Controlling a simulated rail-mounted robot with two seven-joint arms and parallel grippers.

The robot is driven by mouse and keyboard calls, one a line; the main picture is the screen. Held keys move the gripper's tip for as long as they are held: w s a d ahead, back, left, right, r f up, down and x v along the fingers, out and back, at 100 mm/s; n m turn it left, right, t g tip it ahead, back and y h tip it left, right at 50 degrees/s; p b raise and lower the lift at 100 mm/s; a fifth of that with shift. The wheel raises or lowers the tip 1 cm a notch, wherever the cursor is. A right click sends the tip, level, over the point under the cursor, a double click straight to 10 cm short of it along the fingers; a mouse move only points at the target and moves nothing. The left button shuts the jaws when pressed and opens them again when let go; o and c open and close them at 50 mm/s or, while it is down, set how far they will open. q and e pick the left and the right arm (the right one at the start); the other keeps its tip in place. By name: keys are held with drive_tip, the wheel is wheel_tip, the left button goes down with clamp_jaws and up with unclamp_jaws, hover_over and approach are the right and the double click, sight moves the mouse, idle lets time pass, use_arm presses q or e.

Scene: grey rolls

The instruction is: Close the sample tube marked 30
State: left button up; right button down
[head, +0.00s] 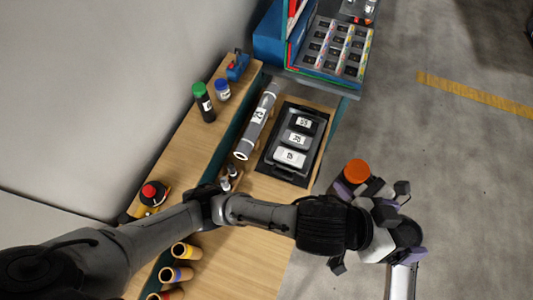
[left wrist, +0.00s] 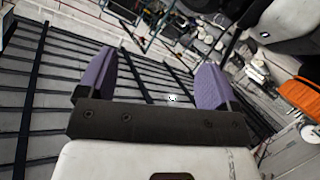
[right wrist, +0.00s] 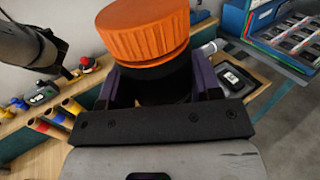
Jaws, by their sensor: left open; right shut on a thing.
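An orange ribbed cap (head: 356,171) sits on top of a dark cylindrical body (right wrist: 155,82). My right gripper (right wrist: 158,88) is shut on this dark body, below the cap, off the table's right side. No number shows on the body, and I cannot tell whether the cap is fully seated. The cap also shows at the right edge of the left wrist view (left wrist: 300,98). My left gripper (left wrist: 152,82) is open and empty, apart from the cap and facing away from it. A grey tube (head: 258,118) with a hard-to-read label lies on the table.
A black tray (head: 269,172) with several labelled pieces lies beside the grey tube. Green-capped (head: 204,103) and blue-capped (head: 222,91) bottles stand at the back. A red-topped item (head: 150,193) is left. Colour-banded rolls (head: 178,274) lie in front.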

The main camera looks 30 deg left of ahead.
use_arm(q)
drive_tip(key=s+a+f+n+y, duration=0.3)
drive_tip(key=a+f+n+y, duration=0.2)
drive_tip(key=a+f, duration=1.05)
drive_tip(key=s+a+f+g+y, duration=0.1)
drive_tip(key=s+a+f+y, duration=0.2)
drive_tip(key=a, duration=0.7)
drive_tip(key=s+a+f+g+y, duration=0.2)
drive_tip(key=s+a+f+y, duration=0.2)
drive_tip(key=s+a+f, duration=0.3)
drive_tip(key=s+a, duration=0.2)
drive_tip(key=a, duration=0.2)
drive_tip(key=shift+s+f+n, duration=0.15)
drive_tip(key=shift+f+n, duration=0.15)
drive_tip(key=shift+f, duration=0.1)
use_arm(e)
drive_tip(key=shift+d+r, duration=0.1)
drive_tip(key=shift+d+r, duration=0.1)
drive_tip(key=shift+d, duration=0.2)
use_arm(q)
drive_tip(key=shift+d, duration=0.1)
use_arm(e)
drive_tip(key=s+d+r+m+t+h, duration=0.2)
drive_tip(key=d+m+t, duration=0.1)
drive_tip(key=d, duration=1.1)
drive_tip(key=shift+t, duration=0.6)
drive_tip(key=shift+s, duration=0.1)
